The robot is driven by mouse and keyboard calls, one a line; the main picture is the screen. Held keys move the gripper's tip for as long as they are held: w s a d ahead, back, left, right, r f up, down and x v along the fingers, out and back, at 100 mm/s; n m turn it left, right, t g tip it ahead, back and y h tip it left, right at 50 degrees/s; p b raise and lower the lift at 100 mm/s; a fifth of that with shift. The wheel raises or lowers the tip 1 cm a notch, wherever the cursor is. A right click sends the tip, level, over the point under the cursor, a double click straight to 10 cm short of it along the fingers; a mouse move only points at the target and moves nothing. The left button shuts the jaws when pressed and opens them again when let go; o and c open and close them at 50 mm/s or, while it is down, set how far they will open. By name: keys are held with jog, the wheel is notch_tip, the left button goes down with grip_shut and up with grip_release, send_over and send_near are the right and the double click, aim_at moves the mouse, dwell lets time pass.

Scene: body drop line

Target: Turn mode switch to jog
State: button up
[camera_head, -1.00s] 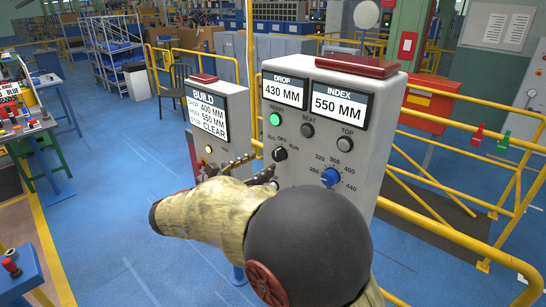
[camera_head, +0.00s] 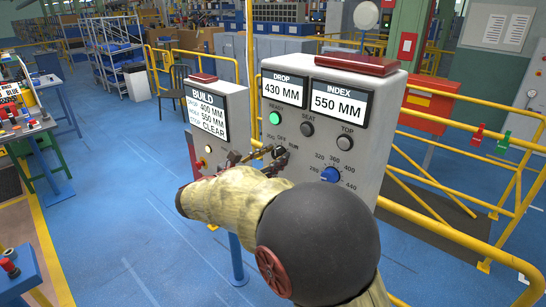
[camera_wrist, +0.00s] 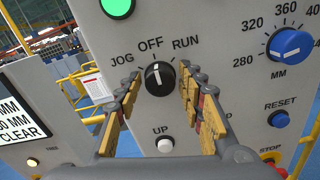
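The mode switch (camera_wrist: 159,79) is a round black knob on the grey panel, with JOG, OFF and RUN printed around it. Its white mark points up, toward OFF. It also shows in the head view (camera_head: 279,152), partly behind my fingers. In the wrist view my gripper (camera_wrist: 161,80) is open, with one finger left and one right of the knob and a gap on each side. I cannot tell whether the tips reach around the knob in depth. In the head view my gripper (camera_head: 266,160) is at the knob, from the lower left.
A blue dial (camera_wrist: 290,45) sits right of the switch, a white UP button (camera_wrist: 165,145) below it, and a blue RESET button (camera_wrist: 279,119) at lower right. A green lamp (camera_head: 275,118) is above. The BUILD panel (camera_head: 219,115) stands close on the left.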

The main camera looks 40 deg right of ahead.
jog(key=c, duration=0.9)
jog(key=shift+o, duration=0.2)
jog(key=shift+r+n+p, duration=0.15)
jog(key=shift+n+p, duration=0.15)
jog(key=shift+p, duration=0.5)
jog(key=shift+r+n+p, duration=0.1)
jog(key=shift+n+p, duration=0.4)
jog(key=shift+p, duration=0.75)
jog(key=n+p, duration=0.3)
jog(key=p, duration=0.3)
jog(key=shift+w+r+p, duration=0.1)
jog(key=shift+r+p, duration=0.05)
jog(key=shift+p, duration=0.15)
jog(key=n+p, duration=0.3)
jog(key=p, duration=0.3)
jog(key=shift+n+p, duration=0.3)
jog(key=shift+n, duration=0.1)
jog(key=shift+w+f+n+p, duration=0.1)
jog(key=shift+f+n+p, duration=0.25)
jog(key=shift+n+p, duration=0.6)
jog(key=shift+f+p, duration=0.1)
jog(key=shift+p, duration=0.3)
